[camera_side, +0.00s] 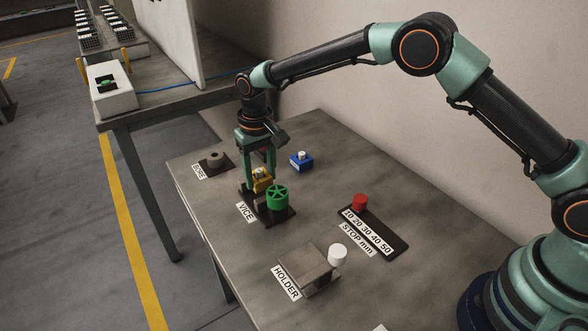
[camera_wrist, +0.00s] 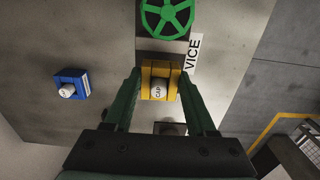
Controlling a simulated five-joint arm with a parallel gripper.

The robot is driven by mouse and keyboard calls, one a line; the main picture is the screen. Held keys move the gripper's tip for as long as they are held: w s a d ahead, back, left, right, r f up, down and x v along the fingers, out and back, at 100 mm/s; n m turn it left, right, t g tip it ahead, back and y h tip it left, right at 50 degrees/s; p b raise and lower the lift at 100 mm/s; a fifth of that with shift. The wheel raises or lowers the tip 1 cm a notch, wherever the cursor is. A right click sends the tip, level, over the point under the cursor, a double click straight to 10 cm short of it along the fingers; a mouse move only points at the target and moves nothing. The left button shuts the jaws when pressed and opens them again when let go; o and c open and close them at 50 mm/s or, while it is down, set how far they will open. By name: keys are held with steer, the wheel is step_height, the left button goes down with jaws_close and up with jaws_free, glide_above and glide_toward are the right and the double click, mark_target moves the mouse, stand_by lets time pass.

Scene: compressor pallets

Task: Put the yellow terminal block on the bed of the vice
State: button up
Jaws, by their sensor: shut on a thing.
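The yellow terminal block (camera_side: 261,181) is between the fingers of my gripper (camera_side: 259,172), which is shut on it. The vice (camera_side: 276,215) has a dark base and a green handwheel (camera_side: 277,197). In the side view the block is right behind the handwheel, over or at the vice. Whether it touches the bed cannot be told. The handwheel shows at the top of the wrist view (camera_wrist: 167,17).
A blue block (camera_side: 301,161) with a white cap stands to the right of my gripper. The bore piece (camera_side: 215,159) is at the left. The stop scale (camera_side: 372,233) with a red knob (camera_side: 360,202), a white cylinder (camera_side: 338,254) and the holder (camera_side: 306,266) stand nearer the front.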

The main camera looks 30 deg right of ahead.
mark_target(261, 184)
steer(key=shift+f, duration=1.65)
steer(key=o, duration=1.4)
steer(key=shift+o, duration=0.2)
step_height(261, 184, up, 12)
steer(key=shift+r, duration=0.1)
